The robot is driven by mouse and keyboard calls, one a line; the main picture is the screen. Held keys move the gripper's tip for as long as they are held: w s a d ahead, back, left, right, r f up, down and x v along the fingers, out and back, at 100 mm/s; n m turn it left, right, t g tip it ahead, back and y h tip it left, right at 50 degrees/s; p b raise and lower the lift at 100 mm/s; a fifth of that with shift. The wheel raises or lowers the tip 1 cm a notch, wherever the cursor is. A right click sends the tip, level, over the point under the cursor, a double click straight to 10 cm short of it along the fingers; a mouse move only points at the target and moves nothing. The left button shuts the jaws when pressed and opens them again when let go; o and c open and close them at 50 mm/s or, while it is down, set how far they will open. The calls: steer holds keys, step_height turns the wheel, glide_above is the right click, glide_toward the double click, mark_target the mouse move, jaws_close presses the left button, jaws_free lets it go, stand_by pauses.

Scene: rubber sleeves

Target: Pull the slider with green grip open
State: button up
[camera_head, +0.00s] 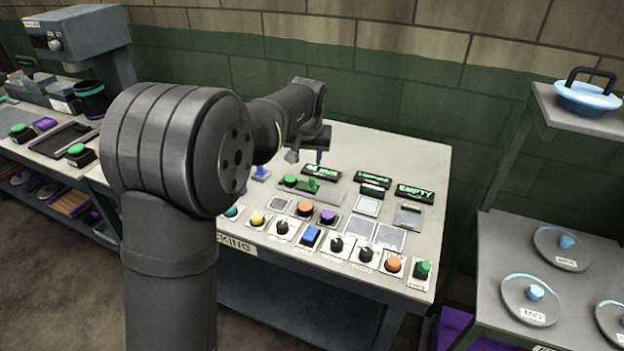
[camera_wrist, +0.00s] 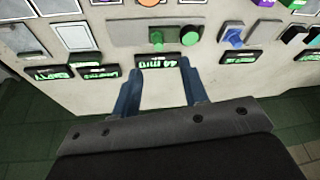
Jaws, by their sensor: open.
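A slider with an upright green grip (camera_head: 312,185) sits on a grey plate (camera_head: 330,194) on the console top. The grip (camera_wrist: 156,38) also shows in the wrist view, near the middle of the plate (camera_wrist: 122,33). A round green piece (camera_head: 290,180) is beside it; in the wrist view it (camera_wrist: 189,33) lies right of the grip. My gripper (camera_head: 319,158) is behind the grip, near the console's rear edge. Its two blue fingers (camera_wrist: 158,67) are apart, with nothing held between them. The grip is beyond the fingertips, apart from them.
A black display (camera_wrist: 158,62) with green digits lies between the fingertips in the wrist view. Several knobs and buttons fill the front. A blue switch (camera_head: 261,173) stands left of the slider.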

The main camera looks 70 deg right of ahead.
mark_target(312, 178)
steer(key=shift+n+h, duration=0.3)
steer(key=shift+n, duration=0.2)
steer(key=x, duration=0.5)
steer(key=d+x, duration=0.1)
steer(key=x, duration=1)
steer(key=shift+s+d+r, duration=0.15)
steer(key=shift+d+r, duration=0.25)
jaws_close()
